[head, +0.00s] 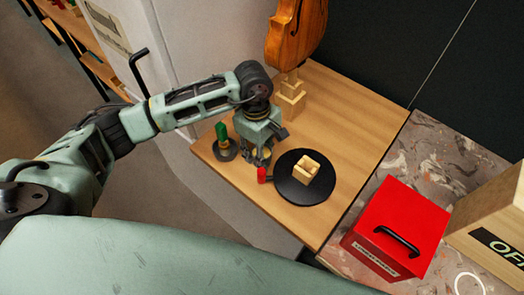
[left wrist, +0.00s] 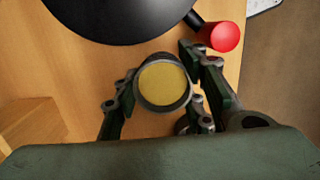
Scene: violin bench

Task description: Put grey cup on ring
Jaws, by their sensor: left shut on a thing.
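The grey cup (left wrist: 137,92) is round, with a dark grey rim and a yellow top face, seen from above in the left wrist view. My left gripper (left wrist: 165,100) is shut on it, one finger on each side. In the head view the left gripper (head: 258,158) points down over the wooden bench, just left of the black disc, and mostly hides the cup. I cannot tell whether the cup touches the bench. A white ring (head: 457,283) is marked on the speckled stone top at the lower right, partly cut by the frame edge. My right gripper is not in view.
A black disc (head: 319,188) with a red-ended handle (head: 262,175) holds a small wooden box (head: 305,171). A green piece on a dark base (head: 224,150) stands left of the gripper. A violin (head: 297,35) stands behind. A red box (head: 398,225) and a wooden crate (head: 490,215) flank the ring.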

